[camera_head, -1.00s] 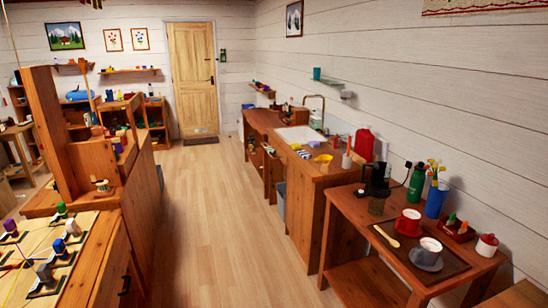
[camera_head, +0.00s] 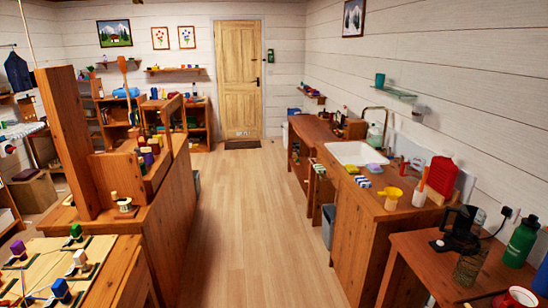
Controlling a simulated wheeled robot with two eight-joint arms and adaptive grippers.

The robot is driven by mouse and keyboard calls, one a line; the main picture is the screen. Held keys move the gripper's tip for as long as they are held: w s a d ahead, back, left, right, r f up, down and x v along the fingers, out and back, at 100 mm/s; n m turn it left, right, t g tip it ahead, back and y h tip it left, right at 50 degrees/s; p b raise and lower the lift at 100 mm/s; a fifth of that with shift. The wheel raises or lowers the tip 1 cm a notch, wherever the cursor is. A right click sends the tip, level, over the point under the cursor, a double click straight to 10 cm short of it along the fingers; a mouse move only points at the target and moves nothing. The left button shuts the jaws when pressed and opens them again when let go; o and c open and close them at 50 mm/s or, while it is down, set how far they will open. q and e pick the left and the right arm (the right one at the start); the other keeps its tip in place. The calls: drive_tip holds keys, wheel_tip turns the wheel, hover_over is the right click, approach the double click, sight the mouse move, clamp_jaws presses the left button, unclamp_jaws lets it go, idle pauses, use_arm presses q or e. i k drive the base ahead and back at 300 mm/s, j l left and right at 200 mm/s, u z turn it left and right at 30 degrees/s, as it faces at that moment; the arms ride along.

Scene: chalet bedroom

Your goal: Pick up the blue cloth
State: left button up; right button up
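I cannot pick out a blue cloth for certain. A rolled blue item (camera_head: 126,92) lies on the far left shelving. A dark blue garment (camera_head: 17,71) hangs at the far left wall. Neither of my grippers shows in the head view.
A clear wooden floor (camera_head: 238,215) runs to the closed door (camera_head: 238,80). The sink counter (camera_head: 362,215) and a side table (camera_head: 440,262) with a coffee maker (camera_head: 462,225) line the right. A wooden cabinet (camera_head: 165,215) and a board with coloured pegs (camera_head: 40,272) bound the left.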

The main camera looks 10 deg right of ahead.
sight(361, 180)
drive_tip(key=i+z, duration=0.1)
drive_tip(key=i, duration=0.55)
drive_tip(key=i+j+z, duration=0.15)
drive_tip(key=i, duration=0.45)
drive_tip(key=i+j+z, duration=0.1)
drive_tip(key=i, duration=0.55)
drive_tip(key=i+z, duration=0.3)
drive_tip(key=z, duration=0.15)
drive_tip(key=i+j+z, duration=0.25)
drive_tip(key=z, duration=0.2)
drive_tip(key=i+j+z, duration=0.25)
drive_tip(key=z, duration=0.2)
drive_tip(key=i+j+z, duration=0.25)
drive_tip(key=z, duration=0.15)
drive_tip(key=i+j+z, duration=0.1)
drive_tip(key=j+z, duration=0.35)
